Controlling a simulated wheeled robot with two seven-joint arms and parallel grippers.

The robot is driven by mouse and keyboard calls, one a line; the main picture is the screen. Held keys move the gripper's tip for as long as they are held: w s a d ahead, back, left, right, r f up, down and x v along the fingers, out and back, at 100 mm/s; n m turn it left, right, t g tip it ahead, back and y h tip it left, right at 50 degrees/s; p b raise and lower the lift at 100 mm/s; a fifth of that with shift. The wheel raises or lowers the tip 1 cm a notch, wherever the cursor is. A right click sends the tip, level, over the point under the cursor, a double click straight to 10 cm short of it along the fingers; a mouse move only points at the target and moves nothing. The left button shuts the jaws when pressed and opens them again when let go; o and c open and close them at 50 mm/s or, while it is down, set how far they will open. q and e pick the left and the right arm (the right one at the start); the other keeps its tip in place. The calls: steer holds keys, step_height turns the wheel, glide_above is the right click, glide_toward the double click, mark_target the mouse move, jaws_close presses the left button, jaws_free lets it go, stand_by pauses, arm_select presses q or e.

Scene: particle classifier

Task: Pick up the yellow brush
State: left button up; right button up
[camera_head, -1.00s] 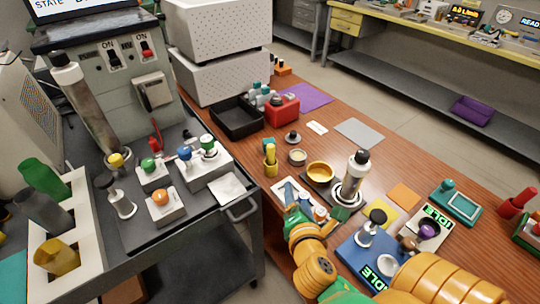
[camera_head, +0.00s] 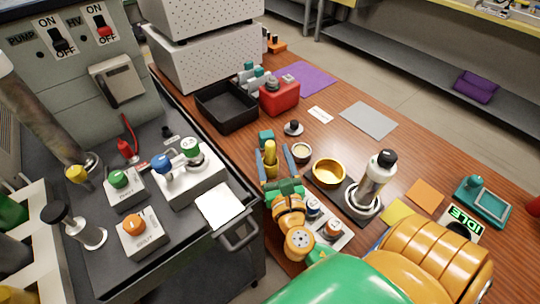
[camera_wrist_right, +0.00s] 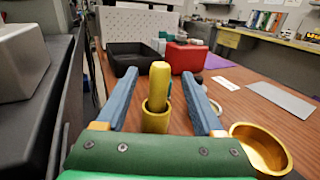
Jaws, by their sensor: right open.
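The yellow brush (camera_head: 270,150) stands upright in a small yellow cup (camera_head: 271,170) near the left edge of the wooden table. In the right wrist view its thick yellow handle (camera_wrist_right: 159,84) rises from the cup (camera_wrist_right: 155,118), between the two blue fingers. My right gripper (camera_head: 274,154) is open and empty, low over the table, with one finger on each side of the brush. It also shows in the right wrist view (camera_wrist_right: 159,76), with gaps between the handle and both fingers. The brush's lower end is hidden in the cup. My left gripper is out of view.
A golden bowl (camera_head: 328,172) and a small pale-rimmed cup (camera_head: 301,153) stand right of the brush. A teal block (camera_head: 266,138) is just behind it. A black tray (camera_head: 226,107) and red container (camera_head: 280,96) lie farther back. The dark cart (camera_head: 188,225) borders the left.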

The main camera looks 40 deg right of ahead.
steer(key=x, duration=0.6)
steer(key=shift+w+d, duration=0.1)
steer(key=shift+w, duration=0.05)
jaws_close()
steer(key=shift+r, duration=0.1)
step_height(320, 180, up, 10)
steer(key=p, duration=0.6)
glide_above(269, 142)
steer(key=x, duration=0.3)
steer(key=shift+s, duration=0.25)
